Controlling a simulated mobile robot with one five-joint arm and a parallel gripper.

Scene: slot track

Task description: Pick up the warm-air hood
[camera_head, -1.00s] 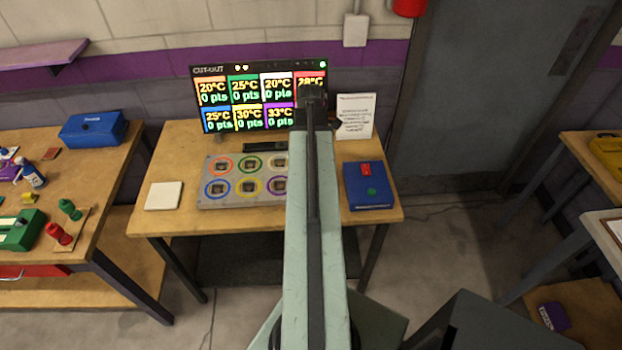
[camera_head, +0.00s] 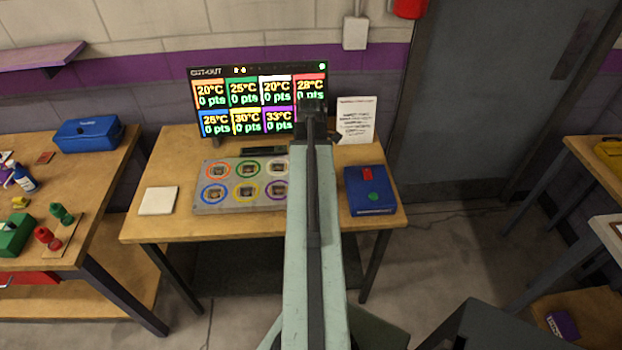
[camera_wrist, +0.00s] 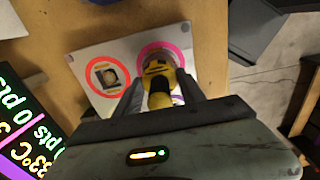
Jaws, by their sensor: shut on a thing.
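In the wrist view, my gripper (camera_wrist: 158,90) is shut on a small yellow and black piece (camera_wrist: 158,70), probably the warm-air hood. The piece is between the two fingers, over a pink ring on the grey plate (camera_wrist: 90,58). I cannot tell whether it touches the plate. In the head view, my arm hides the piece, the fingertips and the right end of the ringed plate (camera_head: 233,207).
A display (camera_head: 262,100) stands behind the plate, with a white notice (camera_head: 355,120) beside it. A pale square pad (camera_head: 158,200) lies at left. Bare wood separates pad and plate.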

